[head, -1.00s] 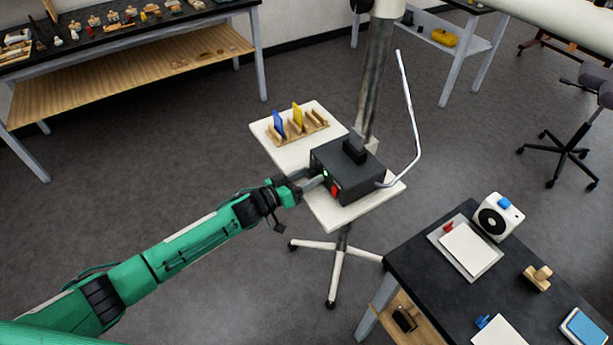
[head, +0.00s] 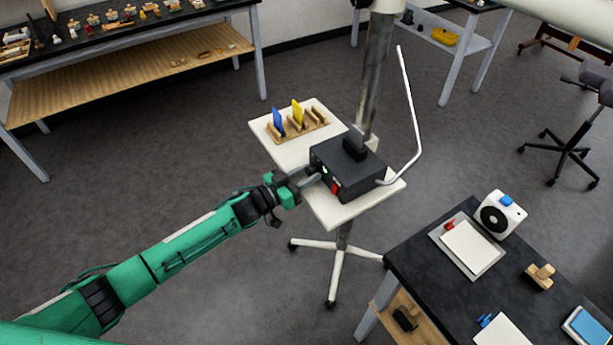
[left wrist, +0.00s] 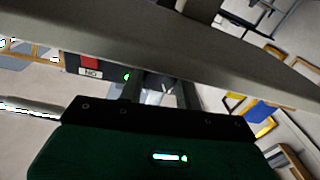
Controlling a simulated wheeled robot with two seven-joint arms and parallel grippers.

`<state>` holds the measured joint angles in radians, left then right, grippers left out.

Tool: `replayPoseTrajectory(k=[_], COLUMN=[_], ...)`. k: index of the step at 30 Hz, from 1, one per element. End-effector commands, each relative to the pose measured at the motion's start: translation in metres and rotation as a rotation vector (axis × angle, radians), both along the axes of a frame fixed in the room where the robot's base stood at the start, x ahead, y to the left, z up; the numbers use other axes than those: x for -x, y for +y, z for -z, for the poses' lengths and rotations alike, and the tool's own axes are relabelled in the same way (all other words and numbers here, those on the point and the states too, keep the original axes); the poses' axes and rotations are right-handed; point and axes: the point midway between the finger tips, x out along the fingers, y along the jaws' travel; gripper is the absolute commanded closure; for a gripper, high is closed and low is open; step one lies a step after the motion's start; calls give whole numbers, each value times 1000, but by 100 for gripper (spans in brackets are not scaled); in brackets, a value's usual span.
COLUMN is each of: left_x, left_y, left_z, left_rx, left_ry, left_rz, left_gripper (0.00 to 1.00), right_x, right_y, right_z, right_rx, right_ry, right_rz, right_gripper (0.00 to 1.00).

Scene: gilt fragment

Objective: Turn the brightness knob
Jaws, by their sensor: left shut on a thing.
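The dark control box (head: 352,172) stands on a small white stand top. On its front are a red switch (head: 336,187) and a lit green light (head: 325,170). My left gripper (head: 315,181) reaches the box front from the left, with its fingertips beside the switch and light. In the left wrist view, the brightness knob (left wrist: 160,88) shows as a pale piece between the two fingers, which are shut on it. The red switch (left wrist: 89,62) and green light (left wrist: 127,76) are just left of the fingers there. The knob's marking is not readable. My right gripper is not in view.
A wooden rack (head: 297,127) with a blue and a yellow plate stands behind the box on the stand top (head: 345,213). A bent white rod (head: 409,110) rises at the box's right. A dark table (head: 420,265) with small items is at lower right.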

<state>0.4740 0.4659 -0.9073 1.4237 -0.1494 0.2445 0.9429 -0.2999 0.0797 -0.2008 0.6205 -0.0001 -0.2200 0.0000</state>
Motion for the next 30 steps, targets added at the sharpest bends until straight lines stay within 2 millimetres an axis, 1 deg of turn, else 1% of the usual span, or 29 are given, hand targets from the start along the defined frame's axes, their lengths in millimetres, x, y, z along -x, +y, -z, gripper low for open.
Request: replayPoseTrajectory(k=[1,9,15,21,30], left_x=[0,0,0,0,0], left_y=[1,0,1,1,1], left_z=[2,2,2,2,1], left_rx=[-21,-131,-185,-212,-217], left_ry=[-28,-179,-252,-289,-295], left_rz=[-1,-1,0,-1,-1], left_gripper=[89,89,89,89,89], right_x=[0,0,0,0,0], right_y=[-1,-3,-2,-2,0], right_z=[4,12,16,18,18], right_rx=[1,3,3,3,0], right_ry=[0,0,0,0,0], right_rz=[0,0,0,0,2], right_gripper=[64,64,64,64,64])
